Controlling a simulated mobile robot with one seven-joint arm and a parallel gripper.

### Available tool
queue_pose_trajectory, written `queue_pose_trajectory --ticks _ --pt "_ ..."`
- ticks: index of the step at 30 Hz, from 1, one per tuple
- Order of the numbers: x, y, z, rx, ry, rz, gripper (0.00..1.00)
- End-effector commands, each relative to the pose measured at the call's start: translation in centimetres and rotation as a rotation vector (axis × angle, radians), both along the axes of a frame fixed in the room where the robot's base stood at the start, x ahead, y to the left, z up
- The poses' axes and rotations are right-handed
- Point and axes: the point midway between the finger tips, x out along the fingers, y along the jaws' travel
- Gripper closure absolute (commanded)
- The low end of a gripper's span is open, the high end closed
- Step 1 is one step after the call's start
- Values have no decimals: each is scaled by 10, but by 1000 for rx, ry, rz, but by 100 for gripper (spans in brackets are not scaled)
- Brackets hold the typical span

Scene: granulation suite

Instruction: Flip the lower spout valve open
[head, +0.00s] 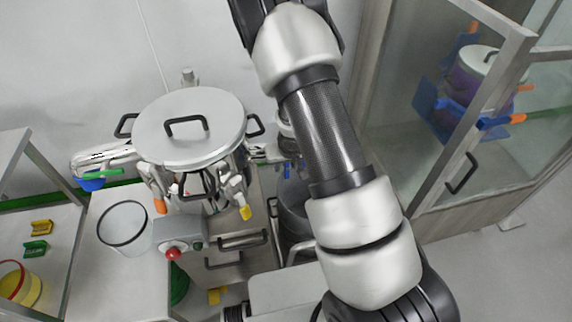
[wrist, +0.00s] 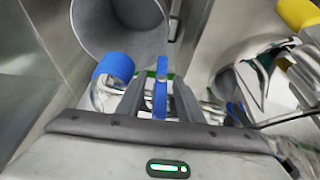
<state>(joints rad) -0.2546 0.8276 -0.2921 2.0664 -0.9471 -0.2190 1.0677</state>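In the wrist view, the dark fingers of my gripper (wrist: 158,98) stand on either side of a narrow blue lever (wrist: 161,88). A small gap seems to show between the lever and the fingers, so the gripper looks open around it. A thick blue cap (wrist: 114,66) on a shiny metal pipe sits just left of the fingers. In the head view, a small blue part (head: 287,170) shows by the right side of the lidded steel vessel (head: 190,127). My gripper is hidden behind my arm there.
A grey round container (wrist: 120,25) lies beyond the fingers in the wrist view. Shiny curved metal (wrist: 258,50) is close on the right. In the head view, a control box with a red button (head: 173,253) stands below the vessel, and a glass-doored cabinet (head: 470,110) is at right.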

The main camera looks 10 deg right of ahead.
Motion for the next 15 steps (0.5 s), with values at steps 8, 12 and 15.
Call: queue_pose_trajectory --ticks 8,12,15 --pt "0 0 0 0 0 0 100" --pt "1 1 -4 -26 -3 2 100" --pt "3 1 -8 -85 -8 5 100"
